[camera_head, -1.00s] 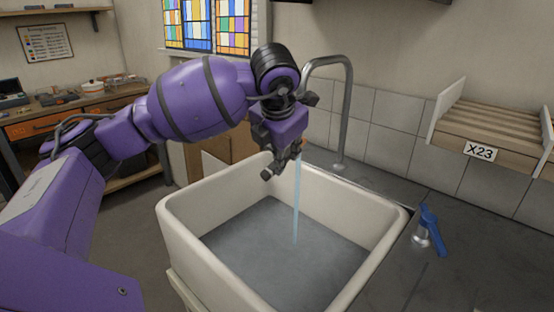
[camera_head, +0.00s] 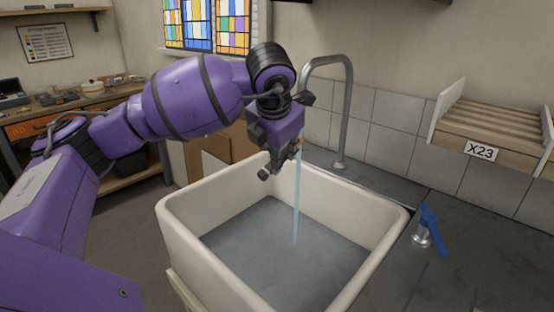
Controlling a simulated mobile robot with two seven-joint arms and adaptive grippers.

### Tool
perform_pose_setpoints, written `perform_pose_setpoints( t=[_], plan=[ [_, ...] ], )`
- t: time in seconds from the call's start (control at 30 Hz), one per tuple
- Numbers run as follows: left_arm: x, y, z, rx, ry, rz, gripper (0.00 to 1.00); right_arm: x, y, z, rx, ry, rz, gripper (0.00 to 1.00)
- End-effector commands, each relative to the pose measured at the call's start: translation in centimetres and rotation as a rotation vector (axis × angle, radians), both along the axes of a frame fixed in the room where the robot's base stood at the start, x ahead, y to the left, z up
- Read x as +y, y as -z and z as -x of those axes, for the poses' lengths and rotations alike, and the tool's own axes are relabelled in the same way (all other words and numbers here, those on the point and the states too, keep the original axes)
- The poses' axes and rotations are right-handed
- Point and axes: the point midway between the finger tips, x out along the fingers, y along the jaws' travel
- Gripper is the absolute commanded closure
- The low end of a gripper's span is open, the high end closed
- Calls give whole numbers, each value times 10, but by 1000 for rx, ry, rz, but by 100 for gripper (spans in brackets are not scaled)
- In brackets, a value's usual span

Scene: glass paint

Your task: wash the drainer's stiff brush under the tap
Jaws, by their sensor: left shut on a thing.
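My left gripper (camera_head: 272,165) hangs over the back left part of the white sink (camera_head: 181,235), beside the water stream. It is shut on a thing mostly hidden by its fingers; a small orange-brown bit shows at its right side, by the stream. I cannot make out bristles. The tap (camera_head: 345,110) is a tall curved metal spout behind the sink. Water (camera_head: 297,205) runs from it in a thin stream into the grey water in the basin. The drainer (camera_head: 492,127), a slatted wooden rack marked X23, is on the wall at right and looks empty. My right gripper is not in view.
A blue-handled valve (camera_head: 429,230) stands on the dark counter (camera_head: 470,250) right of the sink. A workbench (camera_head: 60,112) with a pot and tools stands at the far left. The counter around the valve is clear.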

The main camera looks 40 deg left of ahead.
Motion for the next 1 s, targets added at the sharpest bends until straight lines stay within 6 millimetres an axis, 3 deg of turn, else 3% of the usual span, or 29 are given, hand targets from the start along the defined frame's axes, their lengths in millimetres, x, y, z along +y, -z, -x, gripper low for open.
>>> perform_pose_setpoints(
  t=[0.43,1.0],
  plan=[
    [-7,-1,-1,-1,1,-1,100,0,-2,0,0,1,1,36],
    [-30,-1,37,-1,1,-3,100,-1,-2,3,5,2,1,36]
  ],
)
